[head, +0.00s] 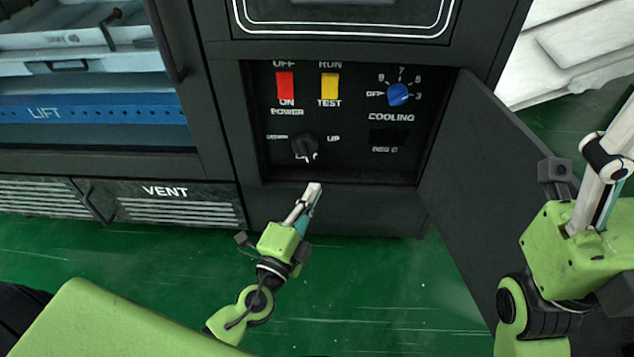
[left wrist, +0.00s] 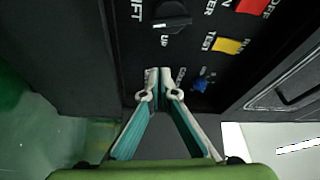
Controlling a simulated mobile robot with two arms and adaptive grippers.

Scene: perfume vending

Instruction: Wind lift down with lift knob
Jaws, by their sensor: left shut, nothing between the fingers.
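The lift knob (head: 305,147) is a black rotary knob low on the recessed black control panel, between a left label too small to read and "UP". It also shows at the top of the left wrist view (left wrist: 172,16), with "UP" and part of "LIFT" beside it. My left gripper (head: 314,188) is shut and empty. Its fingertips are below the knob and apart from it; in the wrist view they meet near the middle (left wrist: 158,74). The blue bar marked LIFT (head: 100,110) is at the left. My right gripper (head: 604,165) is at the right edge, its fingertips cut off.
The panel also holds a red power switch (head: 286,86), a yellow run/test switch (head: 329,87) and a blue cooling knob (head: 398,95). A dark open door (head: 490,170) stands right of the panel. A vent drawer (head: 165,206) is lower left. Green floor (head: 380,275) is clear below.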

